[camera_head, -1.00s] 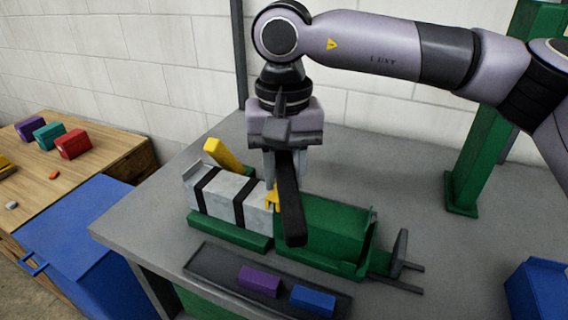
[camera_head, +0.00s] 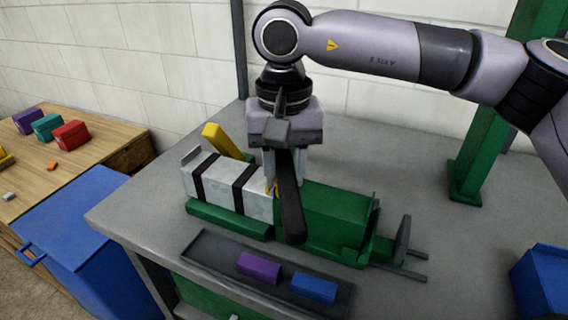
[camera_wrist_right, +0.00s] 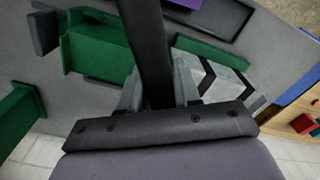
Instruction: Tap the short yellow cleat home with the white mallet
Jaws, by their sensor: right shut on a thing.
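My right gripper (camera_head: 284,178) hangs over the right end of a pale grey duct (camera_head: 222,186) with two black bands. It is shut on a long dark bar (camera_head: 290,215), which looks like a mallet handle; no white head shows. The bar also runs up from the fingers in the right wrist view (camera_wrist_right: 148,45). A small bit of yellow, likely the short cleat (camera_head: 274,188), shows at the duct's right end beside the fingers. Most of it is hidden, so I cannot tell whether it is touched. A longer yellow piece (camera_head: 222,140) leans behind the duct. My left gripper is out of view.
The duct sits on a green fixture (camera_head: 335,215) with a dark end plate at its right. In front, a dark tray (camera_head: 212,250) holds a purple block (camera_head: 258,268) and a blue block (camera_head: 314,287). A green post (camera_head: 480,150) stands at right. The bench's back right is clear.

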